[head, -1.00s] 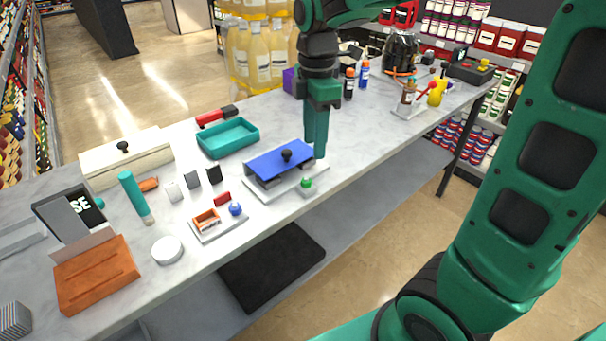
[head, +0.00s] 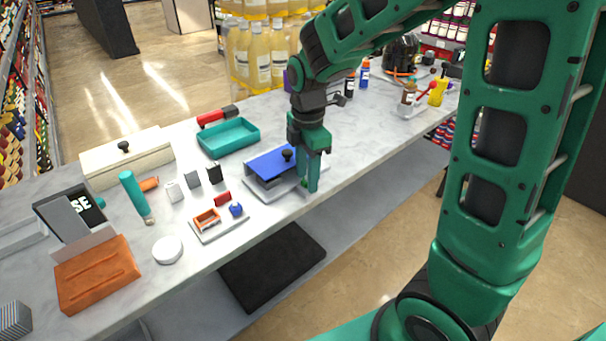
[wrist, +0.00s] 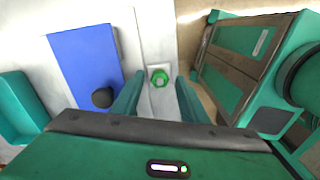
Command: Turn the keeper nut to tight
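The keeper nut, a small green hex nut (wrist: 159,78), sits on a pale plate (wrist: 155,40) beside a blue cover (wrist: 86,62) with a black knob (wrist: 102,97). In the head view the blue cover (head: 268,165) is at the table's front edge, and the nut is hidden by my gripper (head: 310,186). My gripper (wrist: 160,88) points down over the plate's right end. Its two teal fingers are apart, one to each side of the nut in the wrist view. I cannot tell whether they touch it or how high they are above it.
A teal tray (head: 229,138) stands behind the blue cover. A small tray (head: 232,229) with a blue knob (head: 236,210) lies to the left, near several small blocks. Bottles (head: 365,72) stand farther right. The tabletop just right of my gripper is clear.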

